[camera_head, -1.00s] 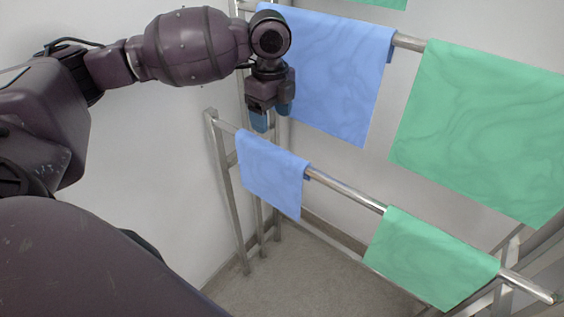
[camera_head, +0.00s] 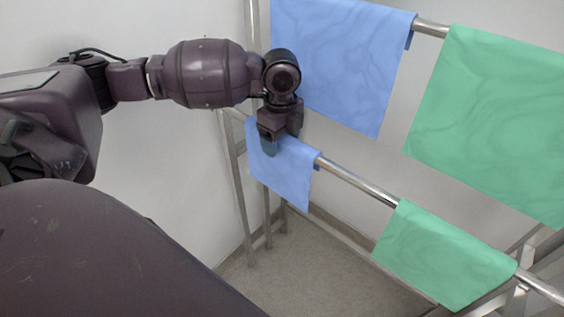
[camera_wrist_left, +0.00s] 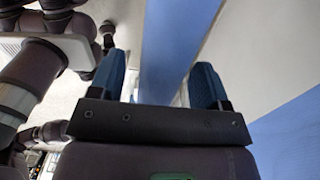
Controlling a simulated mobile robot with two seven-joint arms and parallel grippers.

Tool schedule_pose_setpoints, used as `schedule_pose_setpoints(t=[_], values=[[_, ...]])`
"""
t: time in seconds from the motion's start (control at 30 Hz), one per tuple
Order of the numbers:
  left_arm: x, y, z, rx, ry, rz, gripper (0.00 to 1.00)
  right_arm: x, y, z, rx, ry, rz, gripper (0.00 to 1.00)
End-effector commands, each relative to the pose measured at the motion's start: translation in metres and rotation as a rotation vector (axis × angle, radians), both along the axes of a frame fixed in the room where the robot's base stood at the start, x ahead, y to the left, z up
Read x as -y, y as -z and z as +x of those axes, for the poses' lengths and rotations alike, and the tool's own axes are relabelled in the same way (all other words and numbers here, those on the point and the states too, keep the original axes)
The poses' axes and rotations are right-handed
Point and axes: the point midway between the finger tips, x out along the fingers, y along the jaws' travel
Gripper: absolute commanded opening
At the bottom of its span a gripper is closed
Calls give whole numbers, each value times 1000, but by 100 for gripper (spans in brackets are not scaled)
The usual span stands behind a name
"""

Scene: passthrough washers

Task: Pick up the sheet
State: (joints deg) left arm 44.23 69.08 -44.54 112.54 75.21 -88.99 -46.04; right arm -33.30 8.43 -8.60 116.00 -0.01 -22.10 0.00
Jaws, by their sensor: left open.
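A small blue sheet (camera_head: 282,177) hangs over the lower metal rail at its left end. A larger blue sheet (camera_head: 345,60) hangs on the upper rail behind it. My left gripper (camera_head: 270,148) points down over the top of the small blue sheet, its fingers in front of part of it. In the left wrist view the two blue fingertips (camera_wrist_left: 160,75) are apart, and a blue sheet (camera_wrist_left: 175,35) appears beyond and between them. I cannot tell whether the fingers touch the cloth. The right gripper is in neither view.
A green sheet (camera_head: 440,255) hangs farther right on the lower rail (camera_head: 358,183), and a larger green sheet (camera_head: 490,125) hangs on the upper rail. A bare stretch of lower rail lies between the blue and green sheets. A white wall (camera_head: 180,150) stands at left.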

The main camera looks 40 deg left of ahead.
Motion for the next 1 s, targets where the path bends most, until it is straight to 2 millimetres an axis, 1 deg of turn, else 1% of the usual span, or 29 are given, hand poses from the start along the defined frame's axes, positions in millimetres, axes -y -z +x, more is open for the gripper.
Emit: schedule_pose_setpoints(t=[0.03, 0.1, 0.27, 0.3, 0.67, 0.7, 0.73, 1.0], values=[[0, 6, 0, -2, 0, 0, 70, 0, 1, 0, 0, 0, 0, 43], [0, 8, 0, 0, 0, 0, 70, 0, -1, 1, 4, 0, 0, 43], [0, 7, 0, 2, 0, 1, 70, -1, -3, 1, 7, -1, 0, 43], [0, 7, 0, 2, 0, 1, 69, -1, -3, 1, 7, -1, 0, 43], [0, 7, 0, 2, 0, 1, 14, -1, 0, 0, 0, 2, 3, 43], [0, 7, 0, 2, 0, 0, 7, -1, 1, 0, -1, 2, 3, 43], [0, 7, 0, 2, 0, 0, 6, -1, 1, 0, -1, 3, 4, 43], [0, 5, 0, 3, 0, 0, 5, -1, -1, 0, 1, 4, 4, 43]])
